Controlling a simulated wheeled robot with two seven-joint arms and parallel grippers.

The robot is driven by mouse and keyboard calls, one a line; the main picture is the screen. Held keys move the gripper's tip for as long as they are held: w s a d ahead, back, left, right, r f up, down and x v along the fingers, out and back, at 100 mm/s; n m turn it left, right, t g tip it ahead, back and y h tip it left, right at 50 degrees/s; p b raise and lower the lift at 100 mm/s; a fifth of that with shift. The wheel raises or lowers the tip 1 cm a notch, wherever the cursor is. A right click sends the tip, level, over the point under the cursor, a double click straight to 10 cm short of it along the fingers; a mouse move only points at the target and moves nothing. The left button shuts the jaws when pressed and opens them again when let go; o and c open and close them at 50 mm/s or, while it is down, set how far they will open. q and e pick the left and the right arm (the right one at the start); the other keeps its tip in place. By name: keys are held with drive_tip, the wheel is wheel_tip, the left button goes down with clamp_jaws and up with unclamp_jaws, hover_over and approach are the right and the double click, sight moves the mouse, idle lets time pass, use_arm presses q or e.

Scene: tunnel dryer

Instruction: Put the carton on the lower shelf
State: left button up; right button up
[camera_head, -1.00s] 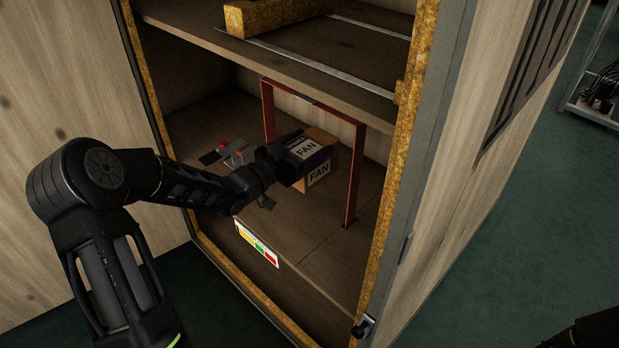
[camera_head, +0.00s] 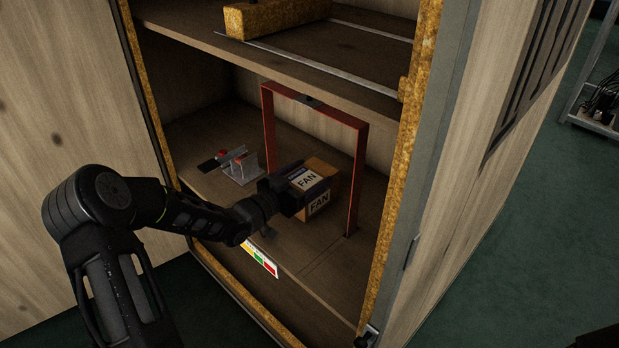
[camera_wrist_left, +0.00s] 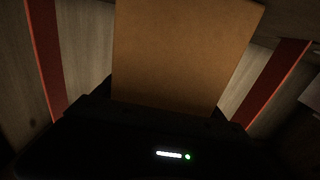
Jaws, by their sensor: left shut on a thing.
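The carton (camera_head: 319,203) is a brown box with white "FAN" labels. In the left wrist view the carton's brown face (camera_wrist_left: 185,50) fills the middle, above the dark gripper body. My right gripper's jaws are not seen.
The upper shelf (camera_head: 300,62) is overhead. The cabinet's yellow edge (camera_head: 398,200) bounds the opening at right.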

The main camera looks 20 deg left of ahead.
use_arm(q)
drive_tip(key=shift+r, duration=0.15)
drive_tip(key=o, duration=2)
drive_tip(key=shift+f, duration=0.2)
drive_tip(key=shift+o, duration=0.2)
drive_tip(key=shift+r, duration=0.25)
drive_tip(key=shift+p+v, duration=1.55)
drive_tip(key=shift+v, duration=4.45)
drive_tip(key=shift+f, duration=0.1)
